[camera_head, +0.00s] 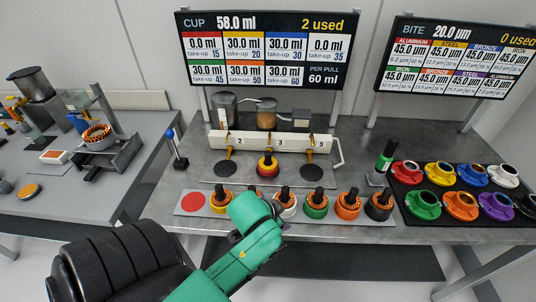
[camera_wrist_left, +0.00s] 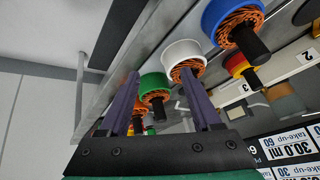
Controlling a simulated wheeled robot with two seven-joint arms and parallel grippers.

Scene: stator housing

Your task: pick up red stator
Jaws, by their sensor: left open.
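The red stator (camera_head: 267,166), with a yellow band and a dark shaft, stands upright at the middle spot of the numbered station. It also shows in the left wrist view (camera_wrist_left: 240,66), beyond the row of stators and outside my fingers. My left gripper (camera_head: 272,207) is over the front row, in front of the red stator and apart from it. In the left wrist view my left gripper (camera_wrist_left: 160,74) is open, with the white stator (camera_wrist_left: 183,57) and green stator (camera_wrist_left: 153,88) seen between its fingers. My right gripper is not in view.
The front tray has a bare red spot (camera_head: 193,201) at its left, then yellow (camera_head: 220,202), white (camera_head: 287,206), green (camera_head: 316,206), orange (camera_head: 347,206) and black (camera_head: 379,206) stators. The station's white numbered bar (camera_head: 260,142) stands behind. Coloured housings (camera_head: 465,206) sit at right.

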